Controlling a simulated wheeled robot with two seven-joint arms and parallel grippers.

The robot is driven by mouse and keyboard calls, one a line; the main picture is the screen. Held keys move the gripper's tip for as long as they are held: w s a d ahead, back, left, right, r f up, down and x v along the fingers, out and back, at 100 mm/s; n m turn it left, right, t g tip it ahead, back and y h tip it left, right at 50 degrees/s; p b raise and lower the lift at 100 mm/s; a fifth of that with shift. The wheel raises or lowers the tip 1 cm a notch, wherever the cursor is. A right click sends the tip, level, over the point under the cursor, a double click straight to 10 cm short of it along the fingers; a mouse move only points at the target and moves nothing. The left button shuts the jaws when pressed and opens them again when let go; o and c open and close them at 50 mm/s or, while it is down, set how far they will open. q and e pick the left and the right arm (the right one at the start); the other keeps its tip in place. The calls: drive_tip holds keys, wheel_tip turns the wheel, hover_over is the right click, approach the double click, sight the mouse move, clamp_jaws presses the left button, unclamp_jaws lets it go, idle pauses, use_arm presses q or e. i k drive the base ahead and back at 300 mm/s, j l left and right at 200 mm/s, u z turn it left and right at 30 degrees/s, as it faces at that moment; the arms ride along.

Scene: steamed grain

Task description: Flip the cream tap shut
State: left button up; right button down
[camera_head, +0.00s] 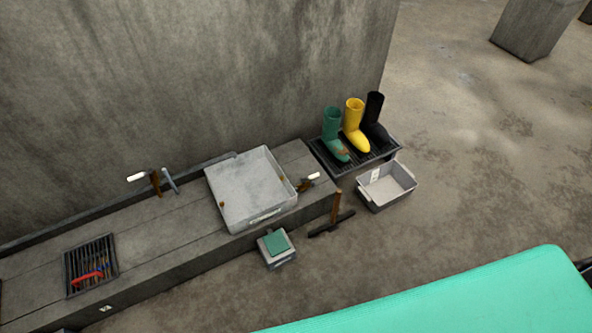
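Two small taps with cream levers and brown bodies show. One tap's cream lever (137,176) points left from its brown body (155,182) at the back of the concrete bench, beside a grey curved spout (170,181). The other cream lever (313,176) points up and right from a brown body (304,186) at the right side of a white square basin (245,187). I cannot tell from here whether either tap is open or shut. No water flow is visible. Neither of my grippers is in view.
The concrete bench (180,227) runs along the wall and carries a dark grate (75,262) with a red-handled item (87,275). Green, yellow and black boots stand on a rack (334,160). A grey tub (388,188), a scale-like box (282,259) and a wooden-handled brush (337,208) are nearby.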

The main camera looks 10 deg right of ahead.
sight(303, 180)
drive_tip(key=i+l+u, duration=0.2)
drive_tip(key=l+u, duration=0.2)
drive_tip(key=i+l+u, duration=0.15)
drive_tip(key=l+u, duration=0.25)
drive_tip(key=i+l+u, duration=0.1)
drive_tip(key=l+u, duration=0.3)
drive_tip(key=i+l+u, duration=0.1)
drive_tip(key=l, duration=0.85)
drive_tip(key=i+l, duration=0.1)
drive_tip(key=l, duration=0.8)
drive_tip(key=u, duration=0.05)
